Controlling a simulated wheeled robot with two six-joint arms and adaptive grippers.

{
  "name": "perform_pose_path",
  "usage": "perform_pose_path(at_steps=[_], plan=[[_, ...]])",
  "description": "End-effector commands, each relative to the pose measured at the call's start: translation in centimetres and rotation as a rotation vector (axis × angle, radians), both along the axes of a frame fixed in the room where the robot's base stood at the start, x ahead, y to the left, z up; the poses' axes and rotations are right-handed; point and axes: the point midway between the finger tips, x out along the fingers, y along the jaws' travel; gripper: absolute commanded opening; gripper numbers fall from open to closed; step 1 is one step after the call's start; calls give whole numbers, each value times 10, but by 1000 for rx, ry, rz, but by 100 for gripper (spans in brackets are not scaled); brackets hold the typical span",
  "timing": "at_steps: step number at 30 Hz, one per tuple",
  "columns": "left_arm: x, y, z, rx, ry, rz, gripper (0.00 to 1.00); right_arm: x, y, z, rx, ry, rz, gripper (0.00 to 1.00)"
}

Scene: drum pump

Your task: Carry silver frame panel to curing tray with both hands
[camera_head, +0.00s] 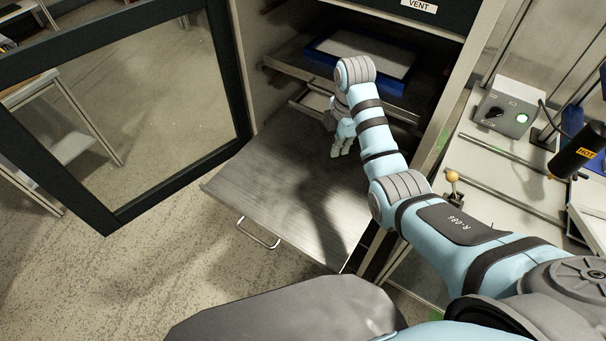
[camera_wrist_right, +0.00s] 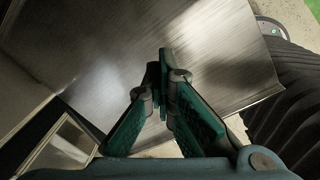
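A bare, brushed-metal tray (camera_head: 270,195) with a front handle is pulled out of the cabinet; it looks like the curing tray. It also fills much of the right wrist view (camera_wrist_right: 215,55). My right gripper (camera_head: 341,142) is above the tray's inner part, partly hidden by my arm. In the right wrist view its fingertips (camera_wrist_right: 161,75) meet, with nothing visible between them. A blue-framed panel (camera_head: 362,55) with a pale middle rests on a shelf above the tray. My left gripper is out of view.
The cabinet's glass door (camera_head: 130,100) stands open at the left. At the right, a bench (camera_head: 500,170) carries a grey control box (camera_head: 506,108) with a green-lit button and a black device marked HOT (camera_head: 580,150). Floor in front of the tray is clear.

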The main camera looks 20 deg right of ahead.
Motion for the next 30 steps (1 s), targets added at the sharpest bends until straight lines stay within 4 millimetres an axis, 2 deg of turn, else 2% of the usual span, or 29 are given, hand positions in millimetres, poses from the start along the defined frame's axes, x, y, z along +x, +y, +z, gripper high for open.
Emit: perform_pose_path(at_steps=[6, 12, 30], plan=[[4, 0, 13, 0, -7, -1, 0, -18, 7, -16, 8, -32, 412, 0], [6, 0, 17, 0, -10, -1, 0, -26, 14, -23, 23, -57, 630, 0], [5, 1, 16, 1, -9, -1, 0, -28, 13, -26, 22, -54, 664, 0]])
